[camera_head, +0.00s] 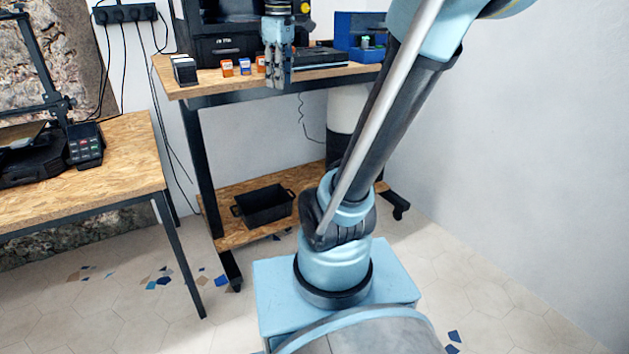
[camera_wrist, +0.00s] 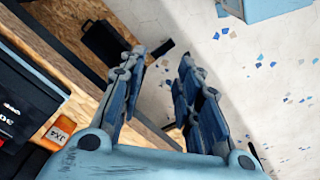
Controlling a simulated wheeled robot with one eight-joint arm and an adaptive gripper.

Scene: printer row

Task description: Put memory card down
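My gripper (camera_wrist: 165,55) is open in the wrist view, with a clear gap between its two fingers and nothing visible held. In the head view my gripper (camera_head: 279,84) points down at the front edge of the wooden workbench (camera_head: 205,79). Small orange and blue blocks stand on the bench just left of it: an orange one (camera_head: 227,68) and a blue one (camera_head: 245,66), with another orange one partly hidden beside the gripper. I cannot tell which item is the memory card.
A black printer (camera_head: 225,47) stands behind the blocks, and a dark stack (camera_head: 184,70) sits left. A blue bin (camera_head: 362,38) is at the right. A black crate (camera_head: 265,205) rests on the lower shelf. Another table (camera_head: 100,185) holds a keypad (camera_head: 86,146) at left.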

